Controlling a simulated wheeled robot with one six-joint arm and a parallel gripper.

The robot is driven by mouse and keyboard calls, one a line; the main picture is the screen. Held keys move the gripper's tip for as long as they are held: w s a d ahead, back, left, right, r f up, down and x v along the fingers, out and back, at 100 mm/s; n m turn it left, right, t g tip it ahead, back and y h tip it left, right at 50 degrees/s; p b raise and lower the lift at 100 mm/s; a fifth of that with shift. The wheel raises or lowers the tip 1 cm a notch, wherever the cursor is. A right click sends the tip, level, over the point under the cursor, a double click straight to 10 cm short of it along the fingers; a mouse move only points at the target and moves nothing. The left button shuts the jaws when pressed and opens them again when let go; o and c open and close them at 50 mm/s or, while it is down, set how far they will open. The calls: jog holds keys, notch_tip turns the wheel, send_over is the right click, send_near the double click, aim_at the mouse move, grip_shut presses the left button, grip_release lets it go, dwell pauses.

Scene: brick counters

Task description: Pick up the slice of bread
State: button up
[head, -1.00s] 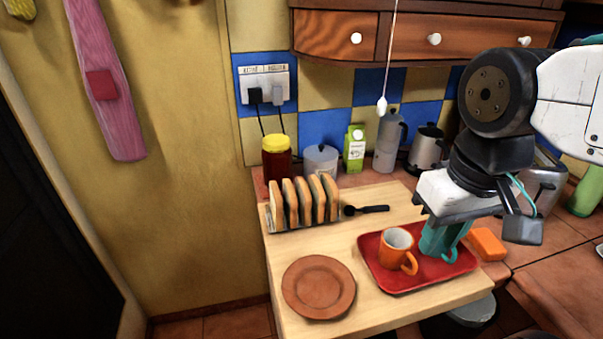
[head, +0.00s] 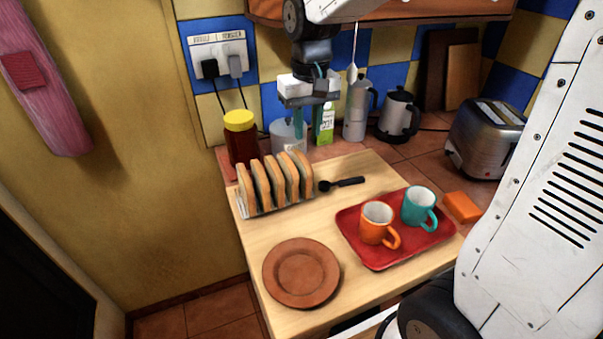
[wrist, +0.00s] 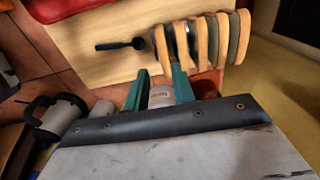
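Several slices of bread (head: 275,183) stand upright in a rack (head: 243,209) at the back left of the wooden board. The slices also show at the top of the wrist view (wrist: 203,40). My gripper (head: 308,134) points down with its teal fingers apart and nothing between them. In the head view it appears above and behind the rack, in front of the canister and the green carton. In the wrist view my gripper (wrist: 160,69) has its fingertips just below the rack in the picture, apart from the bread.
A black-handled utensil (head: 342,184) lies right of the rack. A brown plate (head: 301,273) is at the front. A red tray (head: 375,258) holds an orange mug (head: 376,222) and a teal mug (head: 418,206). A yellow-lidded jar (head: 240,138), white canister (head: 288,139) and carton (head: 324,126) stand behind.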

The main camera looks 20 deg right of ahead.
aim_at(302, 156)
jog(key=shift+w+a+f, duration=0.1)
jog(key=shift+w+f, duration=0.3)
jog(key=shift+w, duration=0.25)
jog(key=shift+w+f, duration=0.2)
jog(key=shift+f, duration=0.05)
jog(key=f, duration=0.7)
jog(key=shift+a+f, duration=0.2)
jog(key=shift+f, duration=0.05)
grip_shut()
